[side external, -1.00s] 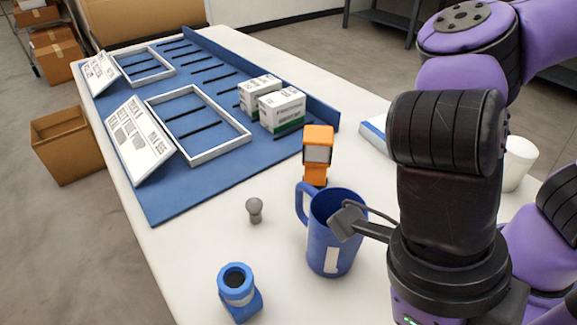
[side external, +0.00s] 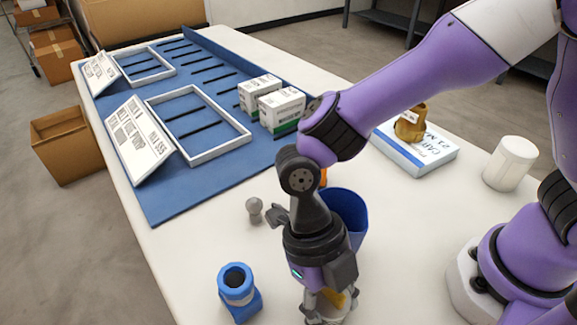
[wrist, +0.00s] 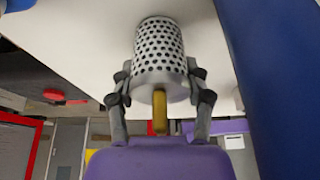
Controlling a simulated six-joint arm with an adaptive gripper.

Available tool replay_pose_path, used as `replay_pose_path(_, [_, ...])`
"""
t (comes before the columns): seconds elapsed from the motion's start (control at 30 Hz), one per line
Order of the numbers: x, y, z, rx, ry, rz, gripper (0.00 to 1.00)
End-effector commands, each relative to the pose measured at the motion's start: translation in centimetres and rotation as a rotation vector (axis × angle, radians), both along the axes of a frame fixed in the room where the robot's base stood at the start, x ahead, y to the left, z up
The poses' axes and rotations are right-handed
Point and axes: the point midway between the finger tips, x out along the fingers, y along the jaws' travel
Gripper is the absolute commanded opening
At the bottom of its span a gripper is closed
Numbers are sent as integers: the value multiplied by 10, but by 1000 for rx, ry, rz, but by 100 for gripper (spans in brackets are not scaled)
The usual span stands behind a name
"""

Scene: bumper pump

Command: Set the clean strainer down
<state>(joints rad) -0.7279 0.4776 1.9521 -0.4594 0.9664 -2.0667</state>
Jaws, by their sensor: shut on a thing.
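The strainer (wrist: 160,52) is a silver perforated cylinder with a short yellow stem (wrist: 160,112), seen large in the wrist view. My gripper (wrist: 160,84) is shut on it, one finger on each side. In the side view my gripper (side external: 328,306) is low at the bottom edge, in front of the blue mug (side external: 350,208). A bit of yellow shows between its fingers there. My wrist covers much of the mug. I cannot tell whether the strainer touches the table.
A blue fitting (side external: 238,290) stands left of my gripper, and a small grey knob (side external: 254,208) is behind it. A blue mat (side external: 200,195) with white frames and cartons fills the far left. A brass-coloured part (side external: 411,122) sits on a flat box (side external: 425,155); a white cylinder (side external: 510,163) stands right.

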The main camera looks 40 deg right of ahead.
Motion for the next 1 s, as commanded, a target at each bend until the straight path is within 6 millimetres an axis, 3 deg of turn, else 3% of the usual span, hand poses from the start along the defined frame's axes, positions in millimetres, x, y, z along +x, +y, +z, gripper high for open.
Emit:
replay_pose_path(0.23, [0, 0, -2, -1, 1, 0, 14])
replay_pose_path(0.27, [0, 0, -2, 0, 1, 0, 60])
replay_pose_path(0.3, [0, 0, -2, 0, 0, 0, 80])
replay_pose_path(0.33, [0, 0, -2, 0, 0, 0, 85])
replay_pose_path(0.77, [0, 0, 1, 1, -1, 1, 85])
replay_pose_path(1.0, [16, 1, 37, 6, -2, -3, 85])
